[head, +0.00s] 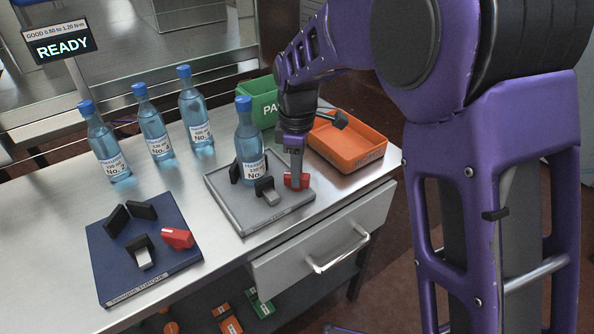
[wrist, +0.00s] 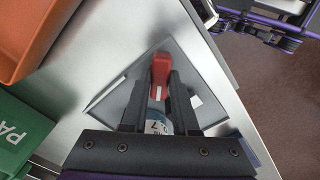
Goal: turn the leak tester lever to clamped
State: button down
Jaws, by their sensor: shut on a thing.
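The lever with a red handle (head: 304,181) sits at the right side of a grey base plate (head: 232,208). A blue-capped bottle (head: 248,140) stands upright on this plate between black blocks. My gripper (head: 296,172) reaches down from above and is shut on the red handle, which also shows between the two dark fingers in the wrist view (wrist: 160,70). The fingers partly hide the handle in the head view. I cannot read the lever's position markings.
A blue plate (head: 112,272) with black blocks and another red handle (head: 177,238) lies at the left. Several bottles stand behind. An orange tray (head: 345,145) and a green bin (head: 262,92) are close behind my gripper. A display (head: 60,45) reads READY.

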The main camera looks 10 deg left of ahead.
jog(key=shift+m, duration=0.3)
jog(key=m+p, duration=0.2)
jog(key=m, duration=0.1)
jog(key=shift+r+m, duration=0.15)
jog(key=shift+m, duration=0.25)
jog(key=m+p, duration=0.2)
jog(key=m, duration=0.2)
jog(key=m+p, duration=0.1)
jog(key=m, duration=0.4)
jog(key=shift+m+p, duration=0.6)
jog(key=shift+m, duration=1.6)
jog(key=c, duration=0.7)
grip_release()
